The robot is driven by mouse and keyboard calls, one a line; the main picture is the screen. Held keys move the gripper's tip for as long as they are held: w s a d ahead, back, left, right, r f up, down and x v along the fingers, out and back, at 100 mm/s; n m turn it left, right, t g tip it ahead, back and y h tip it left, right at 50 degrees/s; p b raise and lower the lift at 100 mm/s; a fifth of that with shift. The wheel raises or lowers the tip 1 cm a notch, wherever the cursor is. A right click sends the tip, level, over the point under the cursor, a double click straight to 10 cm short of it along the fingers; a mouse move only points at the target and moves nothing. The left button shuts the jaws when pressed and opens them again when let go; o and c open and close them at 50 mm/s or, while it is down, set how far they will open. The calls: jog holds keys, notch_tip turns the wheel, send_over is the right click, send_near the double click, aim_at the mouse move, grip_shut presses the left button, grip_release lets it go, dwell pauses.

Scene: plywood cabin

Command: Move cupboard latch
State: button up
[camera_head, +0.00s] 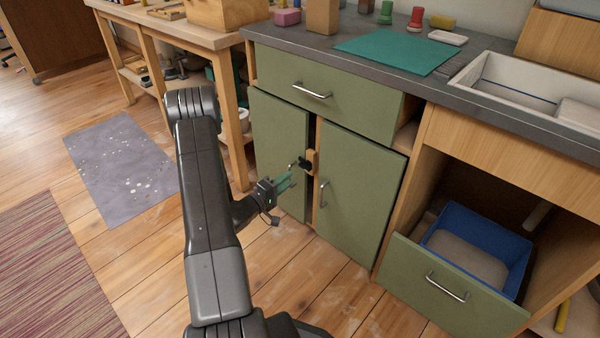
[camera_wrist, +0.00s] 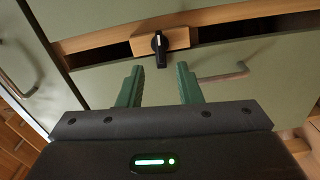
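The cupboard latch (camera_head: 305,165) is a black turning piece on a small wooden block (camera_head: 311,160) between the two green cupboard doors. In the wrist view the black latch (camera_wrist: 159,48) sits on the wooden block (camera_wrist: 178,38), its end pointing toward the bottom of the picture. My gripper (camera_head: 288,180) has green fingers and is in front of the doors, just short of the latch. In the wrist view the fingers of my gripper (camera_wrist: 160,80) are apart with nothing between them, and the latch lies beyond the gap. The left door (camera_head: 278,140) and right door (camera_head: 358,185) each have a metal handle.
A green drawer (camera_head: 325,92) is above the doors under the grey worktop (camera_head: 300,50). At the right, a low drawer front (camera_head: 440,285) stands pulled out with a blue bin (camera_head: 475,225) behind it. A wooden bench (camera_head: 170,30) stands at the left.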

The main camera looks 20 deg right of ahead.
aim_at(303, 168)
jog(key=b+x, duration=0.1)
jog(key=x, duration=0.7)
jog(key=shift+b, duration=0.35)
jog(key=shift+a, duration=0.1)
jog(key=shift+c, duration=0.4)
grip_shut()
